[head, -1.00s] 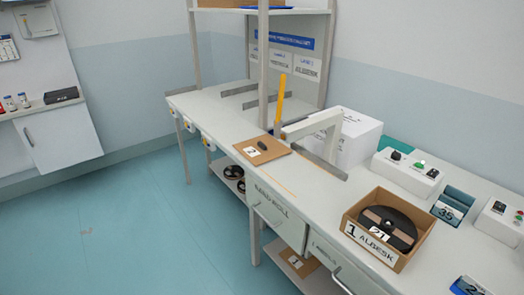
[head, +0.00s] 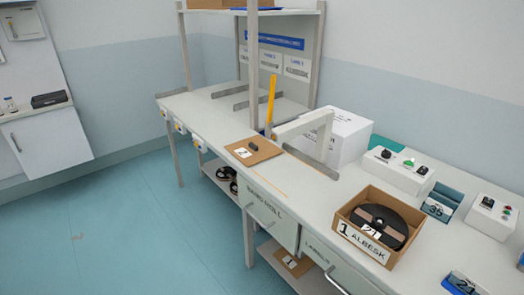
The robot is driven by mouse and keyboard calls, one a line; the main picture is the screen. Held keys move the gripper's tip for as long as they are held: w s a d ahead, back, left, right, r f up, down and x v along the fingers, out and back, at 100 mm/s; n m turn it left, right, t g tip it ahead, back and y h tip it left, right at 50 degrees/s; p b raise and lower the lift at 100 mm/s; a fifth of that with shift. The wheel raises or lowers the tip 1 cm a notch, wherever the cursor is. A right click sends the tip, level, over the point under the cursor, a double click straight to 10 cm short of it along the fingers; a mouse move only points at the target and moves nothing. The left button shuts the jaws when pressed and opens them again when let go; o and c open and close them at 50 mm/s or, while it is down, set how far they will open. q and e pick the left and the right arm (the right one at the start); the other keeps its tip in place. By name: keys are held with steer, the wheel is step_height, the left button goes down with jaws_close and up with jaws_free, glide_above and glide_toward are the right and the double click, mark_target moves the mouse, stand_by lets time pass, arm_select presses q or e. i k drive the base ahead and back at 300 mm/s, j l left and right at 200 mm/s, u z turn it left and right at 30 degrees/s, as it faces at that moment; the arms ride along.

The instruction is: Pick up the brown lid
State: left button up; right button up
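A flat brown cardboard lid (head: 268,153) with a white label reading 2 lies on the bench top, left of the grey arm-like bracket. A small dark object (head: 253,146) rests on it. Another flat brown piece (head: 304,267) with a label reading 1 lies on the lower shelf under the bench, partly hidden by the drawers. An open brown box (head: 346,213) labelled 1 ALBESK holds a black reel (head: 399,226) marked 21. Neither of my grippers is in view.
A white box (head: 349,141) stands behind the bracket (head: 303,123). Button panels (head: 398,172) and blue numbered holders (head: 442,206) stand at the right. Black reels (head: 226,174) sit on the lower shelf. Blue-green floor (head: 130,235) is clear on the left.

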mark_target(250, 152)
steer(key=i+j+z, duration=0.1)
steer(key=z, duration=1.15)
steer(key=j+z, duration=0.75)
steer(key=j, duration=0.15)
steer(key=k+j+z, duration=0.1)
steer(key=j+z, duration=0.15)
steer(key=j, duration=0.2)
steer(key=k+j+z, duration=0.25)
steer(key=j, duration=0.15)
steer(key=k+j+z, duration=0.1)
steer(key=j, duration=0.35)
steer(key=k+j+z, duration=0.1)
steer(key=j, duration=0.35)
steer(key=k+j, duration=0.15)
steer(key=j, duration=0.25)
steer(key=k+j, duration=0.2)
steer(key=j, duration=0.2)
steer(key=k+j, duration=0.15)
steer(key=j, duration=0.2)
steer(key=k+j, duration=0.15)
steer(key=j, duration=0.25)
